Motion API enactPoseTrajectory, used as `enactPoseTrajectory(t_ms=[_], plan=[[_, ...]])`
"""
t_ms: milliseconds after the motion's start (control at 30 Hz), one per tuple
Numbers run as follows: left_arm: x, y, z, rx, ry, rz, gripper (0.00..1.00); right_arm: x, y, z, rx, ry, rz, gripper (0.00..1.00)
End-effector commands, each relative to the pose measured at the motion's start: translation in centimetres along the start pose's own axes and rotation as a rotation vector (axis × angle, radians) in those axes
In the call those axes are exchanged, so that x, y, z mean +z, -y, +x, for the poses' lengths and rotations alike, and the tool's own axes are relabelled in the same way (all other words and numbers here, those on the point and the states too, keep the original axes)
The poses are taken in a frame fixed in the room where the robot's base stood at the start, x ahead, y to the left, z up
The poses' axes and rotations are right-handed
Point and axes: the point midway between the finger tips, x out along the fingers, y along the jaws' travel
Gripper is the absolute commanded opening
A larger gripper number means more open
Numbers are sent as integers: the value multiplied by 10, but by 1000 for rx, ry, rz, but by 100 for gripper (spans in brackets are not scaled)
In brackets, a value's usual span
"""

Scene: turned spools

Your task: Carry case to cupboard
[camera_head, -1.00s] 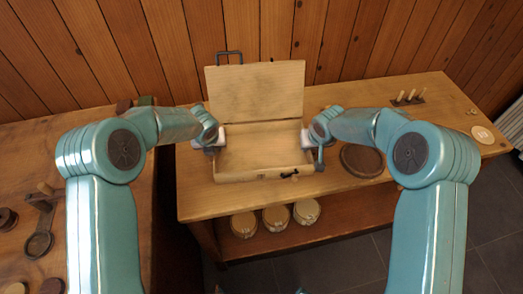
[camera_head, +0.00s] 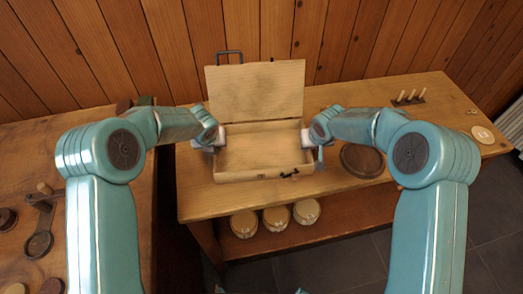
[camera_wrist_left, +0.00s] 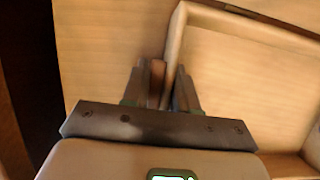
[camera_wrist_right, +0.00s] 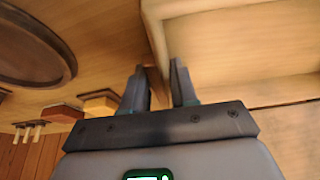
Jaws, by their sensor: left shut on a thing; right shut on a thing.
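The case (camera_head: 262,175) is a pale wooden box with its lid (camera_head: 255,92) standing open; its inside looks empty. It rests on the wooden bench (camera_head: 420,125), with a dark latch at its front. My left gripper (camera_wrist_left: 157,68) is at its left side, shut on a narrow brown piece beside the case wall (camera_wrist_left: 174,45), apparently a side handle. My right gripper (camera_wrist_right: 158,68) is at the right side, shut at the case wall (camera_wrist_right: 152,30); what lies between its fingers is mostly hidden. I cannot make out a cupboard.
A dark round disc (camera_head: 362,160) lies right of the case. A rack with pale pegs (camera_head: 408,98) stands farther right. Several round pale tins (camera_head: 276,218) sit on the lower shelf. A second table (camera_head: 20,190) is at left; a plank wall (camera_head: 340,40) stands behind.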

Motion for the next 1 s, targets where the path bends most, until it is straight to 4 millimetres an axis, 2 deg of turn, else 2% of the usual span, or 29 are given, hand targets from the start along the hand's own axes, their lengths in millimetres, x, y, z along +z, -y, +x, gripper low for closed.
enactPoseTrajectory(t_ms=[633,1000], plan=[[3,1,-5,-2,4,-1,0,-4,0,-5,-1,-7,4,0],[16,1,-37,-1,2,0,0,-17,0,-38,-1,-6,4,0]])
